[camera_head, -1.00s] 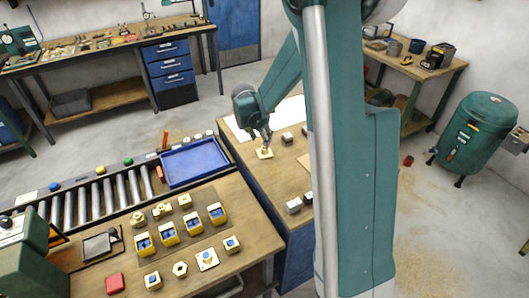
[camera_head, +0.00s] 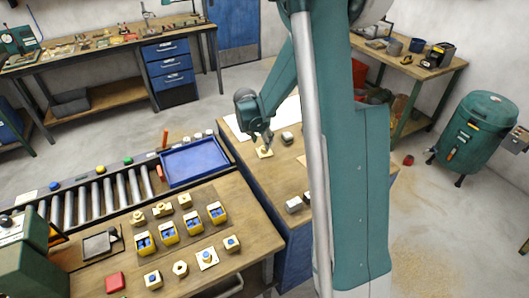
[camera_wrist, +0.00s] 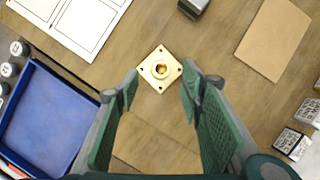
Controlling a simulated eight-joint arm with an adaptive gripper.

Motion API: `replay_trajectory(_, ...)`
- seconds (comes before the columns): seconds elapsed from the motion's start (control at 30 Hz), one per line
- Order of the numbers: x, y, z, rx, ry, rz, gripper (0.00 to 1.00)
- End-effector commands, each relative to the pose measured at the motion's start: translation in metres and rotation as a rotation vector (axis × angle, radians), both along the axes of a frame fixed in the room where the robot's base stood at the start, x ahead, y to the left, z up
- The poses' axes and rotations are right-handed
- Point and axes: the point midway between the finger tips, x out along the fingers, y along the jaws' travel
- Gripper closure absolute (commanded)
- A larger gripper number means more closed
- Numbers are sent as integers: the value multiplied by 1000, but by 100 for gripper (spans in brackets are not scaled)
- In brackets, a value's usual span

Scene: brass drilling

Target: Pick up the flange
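The flange (camera_wrist: 159,69) is a brass square plate with corner holes and a round raised hub with a bore. It lies flat on the wooden bench top, ahead of my fingertips in the wrist view. In the head view the flange (camera_head: 265,152) shows just below my gripper (camera_head: 266,139). In the wrist view my gripper (camera_wrist: 160,82) is open, with its two green padded fingers spread wide and nothing between them. The flange appears between the lines of the fingers, near the tips, and looks untouched.
A blue tray (camera_wrist: 40,125) lies at left and a white printed sheet (camera_wrist: 72,22) at upper left. A brown card (camera_wrist: 272,38), a dark block (camera_wrist: 193,7) and small boxes (camera_wrist: 291,143) lie to the right. The bench around the flange is clear.

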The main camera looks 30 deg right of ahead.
Motion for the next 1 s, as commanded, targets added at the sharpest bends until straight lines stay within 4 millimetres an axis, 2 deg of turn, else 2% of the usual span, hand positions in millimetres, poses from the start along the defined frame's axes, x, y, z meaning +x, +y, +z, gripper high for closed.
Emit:
replay_trajectory(0.37,1,-2,-4,0,0,0,62)
replay_trajectory(0.8,9,-15,-39,0,0,0,62)
replay_trajectory(1.0,10,-18,-47,0,0,0,62)
